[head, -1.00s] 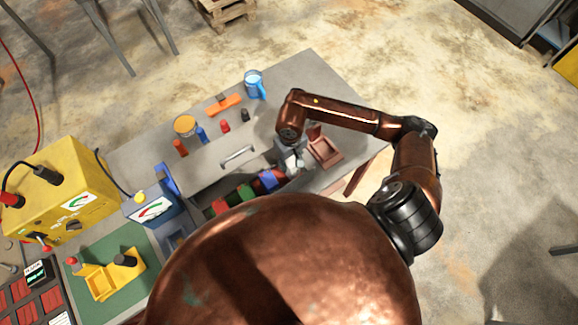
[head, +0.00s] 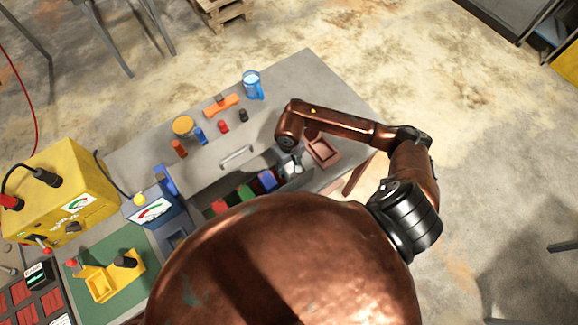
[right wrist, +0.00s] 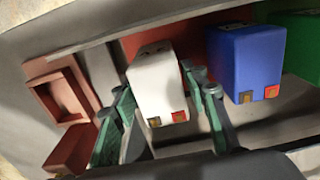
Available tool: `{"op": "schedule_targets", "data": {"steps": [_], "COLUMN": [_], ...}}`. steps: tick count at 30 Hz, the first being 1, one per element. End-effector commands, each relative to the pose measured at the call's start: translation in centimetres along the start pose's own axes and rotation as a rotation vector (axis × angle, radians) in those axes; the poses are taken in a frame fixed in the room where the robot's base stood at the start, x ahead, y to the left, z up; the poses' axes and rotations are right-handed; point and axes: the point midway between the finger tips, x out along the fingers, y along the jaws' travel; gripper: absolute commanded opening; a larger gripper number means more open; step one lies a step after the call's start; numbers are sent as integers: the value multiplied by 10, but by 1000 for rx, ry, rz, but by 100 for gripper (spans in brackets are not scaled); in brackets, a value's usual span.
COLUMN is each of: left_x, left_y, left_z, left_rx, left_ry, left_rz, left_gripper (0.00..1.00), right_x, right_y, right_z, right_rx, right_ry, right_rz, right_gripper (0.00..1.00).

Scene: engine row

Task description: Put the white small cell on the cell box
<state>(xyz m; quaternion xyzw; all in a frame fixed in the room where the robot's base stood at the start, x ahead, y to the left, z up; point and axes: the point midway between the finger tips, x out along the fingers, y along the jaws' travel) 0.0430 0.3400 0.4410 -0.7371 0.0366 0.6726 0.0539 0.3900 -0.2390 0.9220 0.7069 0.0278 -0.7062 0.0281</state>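The white small cell (right wrist: 158,85) stands between the two fingers of my right gripper (right wrist: 163,100) in the right wrist view. The fingers flank it on both sides, and the left finger overlaps its edge; I see no clear firm closure. In the head view my right gripper (head: 290,162) is at the right end of the cell row, mostly hidden by its own wrist. A reddish-brown open box (head: 323,150), which looks like the cell box, is just right of it; it also shows in the right wrist view (right wrist: 62,90). My left gripper is not in view.
A blue cell (right wrist: 246,62) stands close right of the white one, then a green cell (right wrist: 303,42). A red cell (head: 220,206) is farther left. A grey handle (head: 238,157), blue mug (head: 253,84) and small coloured parts lie on the grey bench (head: 300,75).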

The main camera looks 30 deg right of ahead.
Motion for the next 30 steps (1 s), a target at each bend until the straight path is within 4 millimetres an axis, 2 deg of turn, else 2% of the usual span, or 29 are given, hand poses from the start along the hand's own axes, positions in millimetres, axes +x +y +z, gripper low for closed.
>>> {"op": "schedule_targets", "data": {"steps": [3, 12, 16, 30], "left_x": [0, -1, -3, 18], "left_y": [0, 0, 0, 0], "left_z": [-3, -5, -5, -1], "left_rx": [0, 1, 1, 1], "left_ry": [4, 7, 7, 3], "left_rz": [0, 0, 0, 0], "left_gripper": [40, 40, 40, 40], "right_x": [0, -1, -9, -99], "right_y": [0, 0, 0, 1], "right_z": [0, 0, -2, -1], "right_rx": [0, 0, 0, 0], "right_ry": [0, 0, 4, 5], "right_rz": [0, -1, 0, 2], "right_gripper": [51, 51, 51, 51]}}
